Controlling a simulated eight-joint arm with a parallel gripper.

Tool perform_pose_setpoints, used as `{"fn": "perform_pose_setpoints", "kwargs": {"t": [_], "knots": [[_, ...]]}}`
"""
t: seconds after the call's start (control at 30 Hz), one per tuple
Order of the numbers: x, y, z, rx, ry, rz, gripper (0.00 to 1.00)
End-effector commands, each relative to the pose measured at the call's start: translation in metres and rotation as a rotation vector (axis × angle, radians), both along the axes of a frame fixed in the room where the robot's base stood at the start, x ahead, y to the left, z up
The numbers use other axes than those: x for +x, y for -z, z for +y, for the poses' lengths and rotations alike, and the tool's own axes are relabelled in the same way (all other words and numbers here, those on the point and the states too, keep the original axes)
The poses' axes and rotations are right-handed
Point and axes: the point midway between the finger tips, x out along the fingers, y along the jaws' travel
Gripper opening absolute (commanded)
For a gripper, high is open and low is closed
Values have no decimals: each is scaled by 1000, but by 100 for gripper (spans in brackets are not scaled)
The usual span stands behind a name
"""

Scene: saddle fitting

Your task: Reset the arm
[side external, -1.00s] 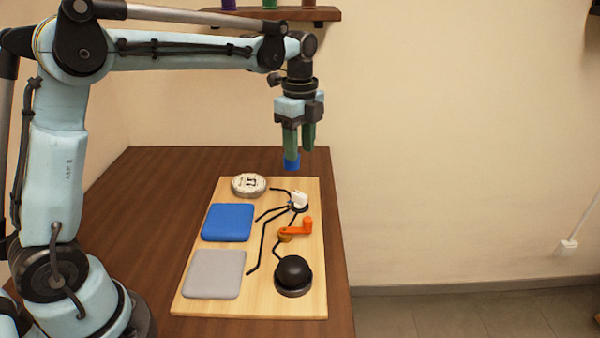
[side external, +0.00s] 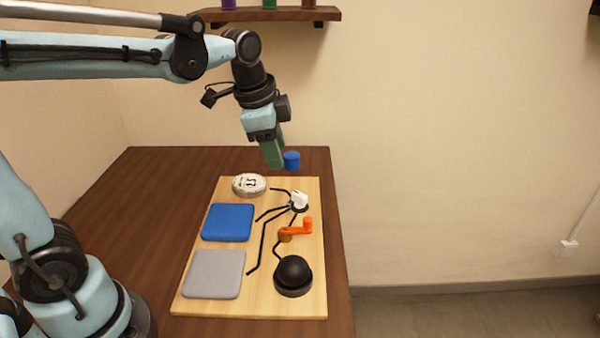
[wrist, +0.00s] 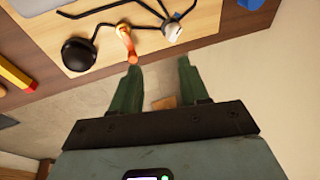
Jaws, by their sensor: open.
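My gripper (side external: 272,158) is open and empty, tilted above the far end of the wooden board (side external: 262,300). In the side view its green fingers are just left of a blue cylinder (side external: 292,160). In the wrist view the fingers (wrist: 158,82) are spread with nothing between them, and a blue thing (wrist: 250,4) shows apart from them at the top edge. The orange crank (side external: 297,229) sits on the board and also shows in the wrist view (wrist: 126,40), near the left fingertip.
The board holds a blue pad (side external: 228,222), a grey pad (side external: 214,273), a black dome (side external: 293,271), a white knob (side external: 299,200) and a round dial (side external: 249,185). Black strips run between parts. A shelf (side external: 270,15) hangs behind. The table's left side is clear.

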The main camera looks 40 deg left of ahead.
Motion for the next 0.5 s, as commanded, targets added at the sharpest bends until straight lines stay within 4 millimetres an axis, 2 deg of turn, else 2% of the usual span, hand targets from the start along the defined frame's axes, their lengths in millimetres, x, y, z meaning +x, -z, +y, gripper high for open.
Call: {"fn": "perform_pose_setpoints", "kwargs": {"t": [0.03,0.3,0.5], "knots": [[-12,2,-2,-22,-69,-32,45],[-60,20,-7,-189,-451,-204,45],[-81,37,-10,-311,-649,-288,45]]}}
